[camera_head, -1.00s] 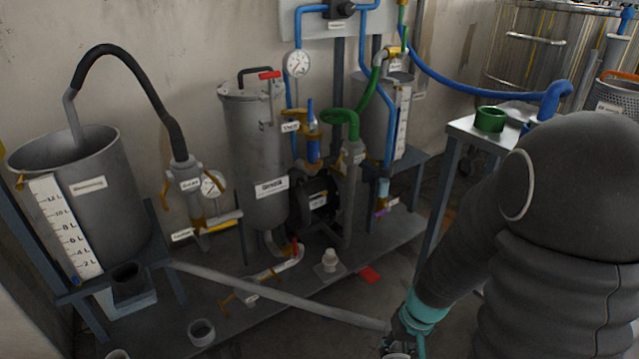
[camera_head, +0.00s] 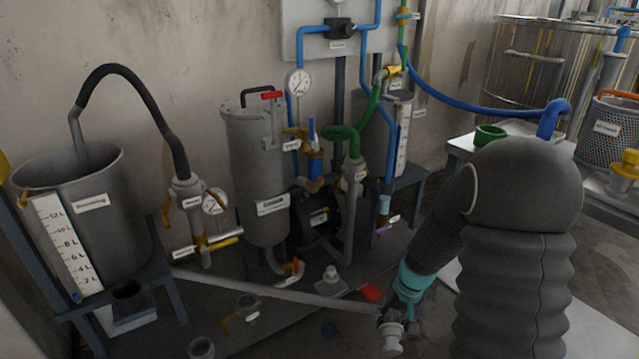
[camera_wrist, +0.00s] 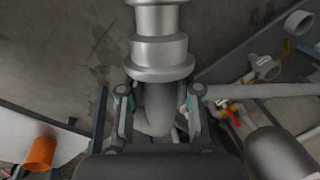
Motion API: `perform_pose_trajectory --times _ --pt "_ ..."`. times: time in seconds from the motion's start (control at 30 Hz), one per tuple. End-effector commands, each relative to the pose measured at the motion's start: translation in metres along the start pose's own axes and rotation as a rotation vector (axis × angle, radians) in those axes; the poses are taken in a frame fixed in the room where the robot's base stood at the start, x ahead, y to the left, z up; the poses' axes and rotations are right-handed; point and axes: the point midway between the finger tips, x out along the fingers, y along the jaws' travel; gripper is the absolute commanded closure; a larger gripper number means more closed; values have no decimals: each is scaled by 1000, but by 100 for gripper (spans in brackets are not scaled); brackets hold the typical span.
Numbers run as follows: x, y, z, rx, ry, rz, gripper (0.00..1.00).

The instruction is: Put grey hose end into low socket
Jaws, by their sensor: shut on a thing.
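My gripper (camera_head: 397,308) is low at the right of centre, above the floor. In the wrist view my gripper (camera_wrist: 157,105) is shut on the grey hose end (camera_wrist: 158,100). The hose end's stepped metal coupling (camera_wrist: 160,48) projects ahead of the fingers; it also shows below the gripper in the head view (camera_head: 392,342). A long grey tube (camera_head: 270,290) runs from the left rig to the gripper. A low grey fitting with a yellow handle (camera_head: 246,308) and an open grey cup (camera_head: 202,348) are to the left. I cannot tell which is the low socket.
A grey tank with a level scale (camera_head: 90,215) stands at the left. An upright filter vessel (camera_head: 258,170) and a white pedestal piece (camera_head: 332,281) stand on the rig. A red tag (camera_head: 371,292) lies near the gripper. A table (camera_head: 462,142) is behind my arm.

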Motion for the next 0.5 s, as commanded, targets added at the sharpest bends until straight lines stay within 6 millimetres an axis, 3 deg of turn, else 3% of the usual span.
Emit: perform_pose_trajectory --times 0.1,0.2,0.5 --pt "11 1 -22 -14 -6 3 100" --pt "22 0 -32 -25 -8 3 100" --pt "43 -4 -29 -42 -7 3 100"
